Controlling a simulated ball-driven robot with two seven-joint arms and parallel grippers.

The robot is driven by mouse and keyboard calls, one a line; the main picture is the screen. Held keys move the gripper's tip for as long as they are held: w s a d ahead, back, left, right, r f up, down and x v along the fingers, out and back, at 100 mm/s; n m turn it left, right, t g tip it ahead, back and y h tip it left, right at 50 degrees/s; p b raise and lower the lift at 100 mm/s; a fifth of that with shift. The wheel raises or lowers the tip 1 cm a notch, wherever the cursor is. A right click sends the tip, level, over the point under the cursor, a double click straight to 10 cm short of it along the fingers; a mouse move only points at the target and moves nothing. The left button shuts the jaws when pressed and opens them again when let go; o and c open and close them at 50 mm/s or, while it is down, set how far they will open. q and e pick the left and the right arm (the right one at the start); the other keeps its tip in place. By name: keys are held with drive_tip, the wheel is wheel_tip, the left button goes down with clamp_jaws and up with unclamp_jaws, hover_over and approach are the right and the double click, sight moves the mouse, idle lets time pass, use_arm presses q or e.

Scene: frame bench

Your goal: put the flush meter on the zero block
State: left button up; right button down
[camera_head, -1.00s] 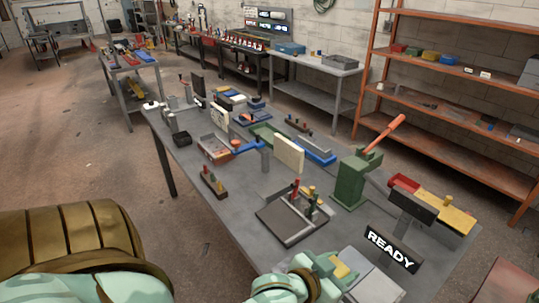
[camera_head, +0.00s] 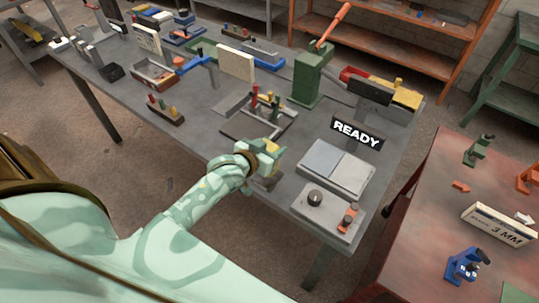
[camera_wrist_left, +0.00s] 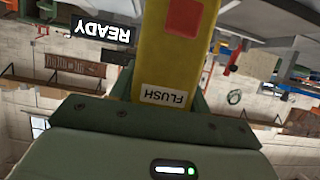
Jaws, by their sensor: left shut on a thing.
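My left gripper (camera_head: 267,160) is shut on the flush meter (camera_head: 270,147), above the front edge of the bench. In the left wrist view the flush meter (camera_wrist_left: 180,45) is a yellow bar with a white FLUSH label, upright between the green jaws. A flat pale grey plate (camera_head: 335,166) lies to the right of the gripper, apart from it. A grey base (camera_head: 328,213) with a black knob and an orange-red piece stands in front of that plate. No zero label is readable, so I cannot tell which is the zero block. My right gripper is out of view.
A dark tray fixture (camera_head: 243,131) with coloured pegs stands just behind the gripper. A black READY sign (camera_head: 358,133) stands behind the pale plate. A green lever press (camera_head: 312,75) is further back. A red table (camera_head: 420,225) is at the right.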

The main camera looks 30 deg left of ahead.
use_arm(q)
drive_tip(key=shift+w+a+f, duration=0.1)
drive_tip(key=shift+w+f, duration=0.1)
drive_tip(key=shift+f, duration=0.15)
drive_tip(key=f, duration=0.2)
drive_tip(key=f+b, duration=0.1)
drive_tip(key=shift+w+a+f, duration=0.1)
drive_tip(key=shift+a+f, duration=0.15)
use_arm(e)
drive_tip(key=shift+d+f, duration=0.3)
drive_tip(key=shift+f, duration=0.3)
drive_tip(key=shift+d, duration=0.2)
use_arm(q)
drive_tip(key=o, duration=1.1)
drive_tip(key=shift+f, duration=0.1)
drive_tip(key=shift+o, duration=0.2)
